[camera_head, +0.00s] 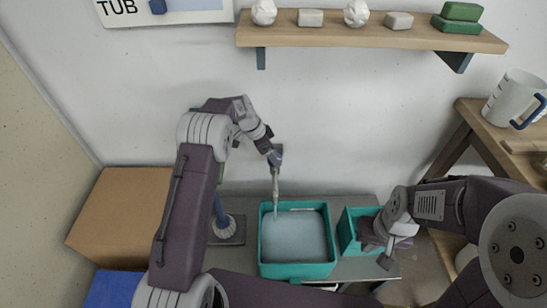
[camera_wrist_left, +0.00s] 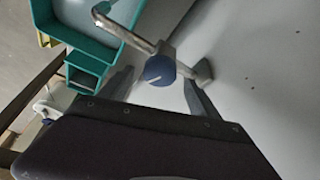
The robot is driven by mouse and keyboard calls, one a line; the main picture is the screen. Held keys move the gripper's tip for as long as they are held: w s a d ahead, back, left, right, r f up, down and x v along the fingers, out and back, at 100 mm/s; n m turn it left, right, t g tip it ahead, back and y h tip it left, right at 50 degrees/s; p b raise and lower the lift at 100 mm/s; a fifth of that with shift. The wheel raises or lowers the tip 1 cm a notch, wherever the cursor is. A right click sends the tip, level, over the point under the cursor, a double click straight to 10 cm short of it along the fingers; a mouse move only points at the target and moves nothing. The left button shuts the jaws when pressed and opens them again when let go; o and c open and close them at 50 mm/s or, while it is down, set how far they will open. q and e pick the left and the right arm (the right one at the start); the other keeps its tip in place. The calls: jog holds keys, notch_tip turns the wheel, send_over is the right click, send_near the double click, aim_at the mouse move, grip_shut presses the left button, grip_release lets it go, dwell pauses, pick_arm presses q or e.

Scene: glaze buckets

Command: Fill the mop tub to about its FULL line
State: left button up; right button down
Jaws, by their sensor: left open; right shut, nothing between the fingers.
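The teal mop tub (camera_head: 264,245) stands on the grey bench with grey-blue water across its inside; its FULL line cannot be made out. The grey tap spout (camera_head: 275,185) reaches down over the tub's back part. I cannot tell whether water is running. In the left wrist view, the tap's round blue knob (camera_wrist_left: 159,68) with a white mark lies between the fingers of my left gripper (camera_wrist_left: 160,84), which is open around it; contact is unclear. My right gripper (camera_head: 384,260) is shut and empty, by the smaller teal compartment (camera_head: 347,234) right of the tub.
A cardboard box (camera_head: 118,215) and a blue box (camera_head: 112,288) stand at the left. A blue-and-white round object (camera_head: 226,226) stands left of the tub. A shelf (camera_head: 370,38) with small blocks is on the wall. A wooden table (camera_head: 485,125) with a white jug (camera_head: 513,98) is at the right.

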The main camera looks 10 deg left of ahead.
pick_arm(q)
jog(key=shift+x, duration=1.1)
jog(key=c, duration=1.3)
jog(key=shift+s+d+r+n+t+y, duration=0.1)
jog(key=shift+n+t+y, duration=0.25)
jog(key=shift+n, duration=0.75)
jog(key=shift+c, duration=0.3)
jog(key=shift+n+t+p, duration=0.25)
jog(key=shift+n+p, duration=0.1)
jog(key=shift+n, duration=0.35)
jog(key=shift+n+y, duration=0.25)
jog(key=shift+n, duration=0.55)
